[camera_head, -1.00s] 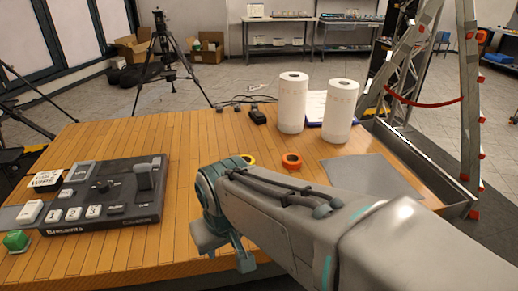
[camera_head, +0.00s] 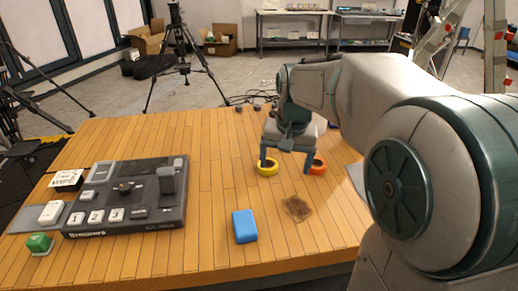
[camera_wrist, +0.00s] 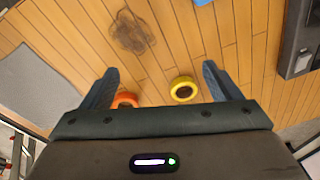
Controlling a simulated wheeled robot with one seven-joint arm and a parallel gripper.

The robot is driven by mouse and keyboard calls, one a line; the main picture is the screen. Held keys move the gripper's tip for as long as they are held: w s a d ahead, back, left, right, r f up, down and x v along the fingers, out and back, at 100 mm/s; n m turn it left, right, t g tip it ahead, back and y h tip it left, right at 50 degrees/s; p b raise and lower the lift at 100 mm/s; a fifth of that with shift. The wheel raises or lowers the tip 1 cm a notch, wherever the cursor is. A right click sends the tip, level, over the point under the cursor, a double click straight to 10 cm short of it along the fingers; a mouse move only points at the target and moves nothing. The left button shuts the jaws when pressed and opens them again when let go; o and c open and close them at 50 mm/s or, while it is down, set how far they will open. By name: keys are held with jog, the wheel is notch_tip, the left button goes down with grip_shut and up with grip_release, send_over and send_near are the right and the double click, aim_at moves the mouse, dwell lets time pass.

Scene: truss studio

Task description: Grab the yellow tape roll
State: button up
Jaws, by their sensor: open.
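The yellow tape roll (camera_head: 267,171) lies flat on the wooden table, with a dark centre. An orange tape roll (camera_head: 318,169) lies to its right. My gripper (camera_head: 286,162) is open and empty, pointing down above the two rolls. In the head view its left finger overlaps the yellow roll and its right finger is by the orange roll. In the wrist view, the yellow tape roll (camera_wrist: 183,94) shows between the fingers of my gripper (camera_wrist: 160,70), closer to the right finger. The orange roll (camera_wrist: 123,97) is by the left finger, partly hidden.
A blue block (camera_head: 245,226) and a brown hairy patch (camera_head: 297,208) lie on the table in front of the rolls. A dark control panel (camera_head: 125,215) with white keys and a green cube (camera_head: 39,243) are at the left. The table between panel and rolls is clear.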

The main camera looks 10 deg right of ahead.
jog(key=w+m+g+p, duration=0.1)
jog(key=w+m, duration=0.1)
jog(key=w, duration=0.8)
jog(key=m+p, duration=0.1)
jog(key=m, duration=0.1)
send_over(267, 163)
jog(key=s, duration=0.3)
jog(key=shift+g, duration=0.3)
jog(key=f, duration=0.9)
jog(key=shift+w+a+f, duration=0.15)
jog(key=shift+w, duration=0.1)
jog(key=shift+a+f+p, duration=0.15)
jog(key=shift+f+p, duration=0.45)
jog(key=shift+f, duration=2.05)
jog(key=c, duration=1.1)
